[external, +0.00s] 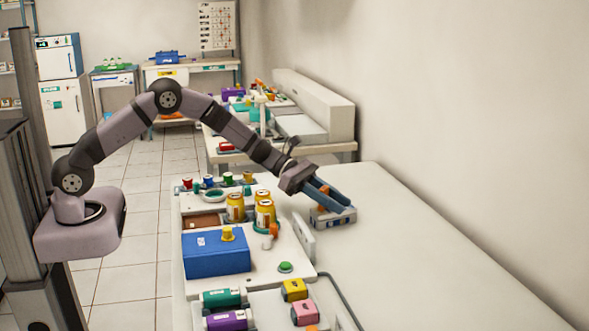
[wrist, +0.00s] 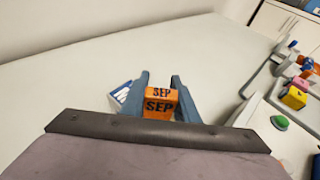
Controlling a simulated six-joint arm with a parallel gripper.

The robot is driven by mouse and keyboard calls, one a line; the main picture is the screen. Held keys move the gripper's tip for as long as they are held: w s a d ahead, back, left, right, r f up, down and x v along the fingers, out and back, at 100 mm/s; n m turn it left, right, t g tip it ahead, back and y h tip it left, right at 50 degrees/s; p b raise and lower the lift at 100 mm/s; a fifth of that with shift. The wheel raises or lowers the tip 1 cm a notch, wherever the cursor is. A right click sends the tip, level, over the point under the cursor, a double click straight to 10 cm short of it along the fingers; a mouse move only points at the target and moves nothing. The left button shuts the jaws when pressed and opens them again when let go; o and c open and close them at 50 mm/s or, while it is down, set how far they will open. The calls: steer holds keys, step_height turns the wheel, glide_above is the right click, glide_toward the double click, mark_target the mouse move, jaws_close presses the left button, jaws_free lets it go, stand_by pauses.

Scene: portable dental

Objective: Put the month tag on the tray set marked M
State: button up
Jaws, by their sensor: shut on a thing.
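My gripper (external: 336,199) reaches out over the bare right part of the bench, its blue fingers pointing right and down. It is shut on an orange month tag (wrist: 159,103) marked SEP, which sits between the two fingers in the wrist view. The tag shows only as a bit of orange (external: 323,194) in the external view. A low grey box-like tray set (external: 333,219) lies right under the fingertips. Its white and blue corner (wrist: 122,91) shows beside the left finger in the wrist view. I cannot read an M on it, nor tell whether the tag touches it.
A blue box (external: 216,255), yellow cans (external: 265,215) and a green button (external: 285,267) stand left of my gripper. Green and purple rolls (external: 228,319) and yellow and pink blocks (external: 294,290) lie in front. The bench (external: 430,265) is clear to the right, up to the wall.

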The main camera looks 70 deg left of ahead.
steer(key=shift+f, duration=0.15)
steer(key=o, duration=1)
steer(key=shift+r, duration=0.2)
steer(key=shift+r+p, duration=0.15)
steer(key=shift+p, duration=0.2)
steer(key=b+v, duration=0.3)
steer(key=v, duration=0.9)
